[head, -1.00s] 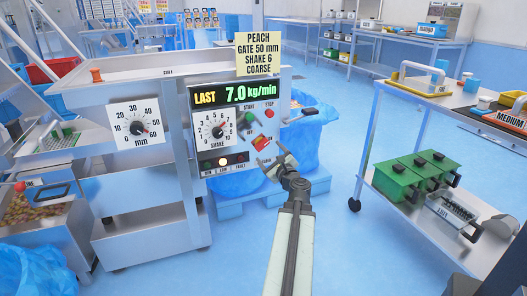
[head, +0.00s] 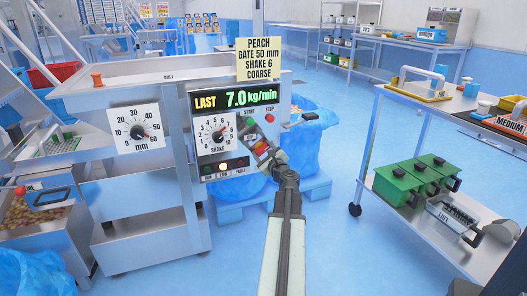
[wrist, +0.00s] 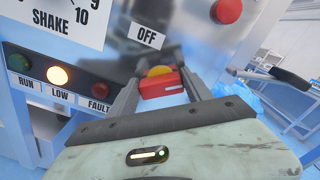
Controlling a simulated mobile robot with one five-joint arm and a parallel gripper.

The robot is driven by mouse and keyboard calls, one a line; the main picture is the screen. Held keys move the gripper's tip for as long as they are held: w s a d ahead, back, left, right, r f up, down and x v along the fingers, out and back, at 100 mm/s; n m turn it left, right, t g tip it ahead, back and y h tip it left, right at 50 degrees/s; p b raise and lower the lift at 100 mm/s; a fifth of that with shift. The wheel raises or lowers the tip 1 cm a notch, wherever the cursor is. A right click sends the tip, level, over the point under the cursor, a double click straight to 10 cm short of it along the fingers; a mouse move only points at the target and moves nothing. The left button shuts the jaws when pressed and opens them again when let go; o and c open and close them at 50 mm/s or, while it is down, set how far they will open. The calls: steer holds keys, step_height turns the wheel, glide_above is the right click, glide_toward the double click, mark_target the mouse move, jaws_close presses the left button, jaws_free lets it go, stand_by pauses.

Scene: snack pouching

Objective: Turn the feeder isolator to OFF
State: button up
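The feeder isolator is a red handle on a yellow round base, on the grey control panel (head: 236,94). In the wrist view the isolator (wrist: 163,86) lies between my fingertips, its bar roughly level with a pale line across it. The OFF label (wrist: 148,38) is above and left of it. My gripper (head: 262,146) is at the panel's lower right and partly covers the isolator. In the wrist view my gripper (wrist: 163,88) is open, with one finger on each side of the handle. I cannot tell whether they touch it.
A red button (wrist: 226,11) is up and right of the isolator. The SHAKE dial (head: 217,134) and lit LOW lamp (head: 223,164) are to its left. A blue-lined bin (head: 308,140) stands behind. A trolley with green boxes (head: 398,183) is at right.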

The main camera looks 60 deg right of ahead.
steer(key=shift+s, duration=0.1)
steer(key=n, duration=0.3)
steer(key=shift+a+f+n, duration=0.1)
steer(key=shift+f+n, duration=0.05)
steer(key=shift+n, duration=0.25)
steer(key=n, duration=0.5)
steer(key=shift+a+f+n+b, duration=0.1)
steer(key=shift+f+n+b, duration=0.1)
steer(key=shift+n+b, duration=0.15)
steer(key=n, duration=0.4)
steer(key=shift+f, duration=0.2)
steer(key=shift+f+n+b, duration=0.1)
steer(key=shift+n+b, duration=0.2)
steer(key=shift+n, duration=2.05)
steer(key=o, duration=1.4)
steer(key=shift+c, duration=0.2)
